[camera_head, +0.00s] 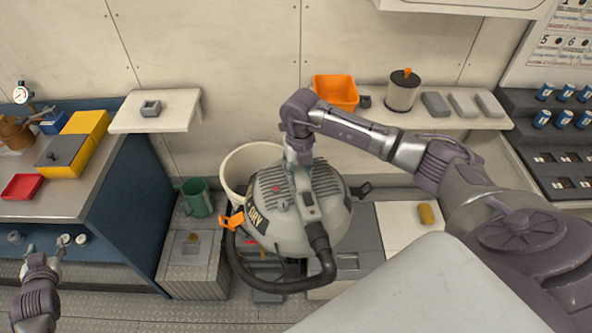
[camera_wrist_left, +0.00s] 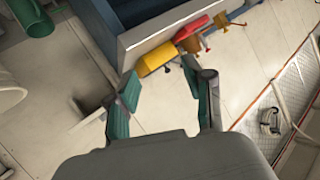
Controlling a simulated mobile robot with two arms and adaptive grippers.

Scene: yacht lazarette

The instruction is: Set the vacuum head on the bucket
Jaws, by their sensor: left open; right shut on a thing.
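The grey vacuum head (camera_head: 277,212) is a domed lid with a black hose and an orange latch on its left. My right gripper (camera_head: 302,165) is shut on its top handle. The white bucket (camera_head: 238,163) stands behind and to the left of the head, partly covered by it in the head view. The head overlaps the bucket's right side in the picture and looks held above the floor, off the bucket's centre. My left gripper (camera_head: 45,258) is open and empty at the lower left; its spread fingers also show in the left wrist view (camera_wrist_left: 163,110).
A green mug (camera_head: 196,197) stands on a grey box left of the bucket. The blue workbench (camera_head: 130,195) fills the left side. A wall shelf (camera_head: 440,117) holds an orange bin (camera_head: 336,92) and a canister (camera_head: 403,92). A yellow sponge (camera_head: 427,214) lies on a white surface at right.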

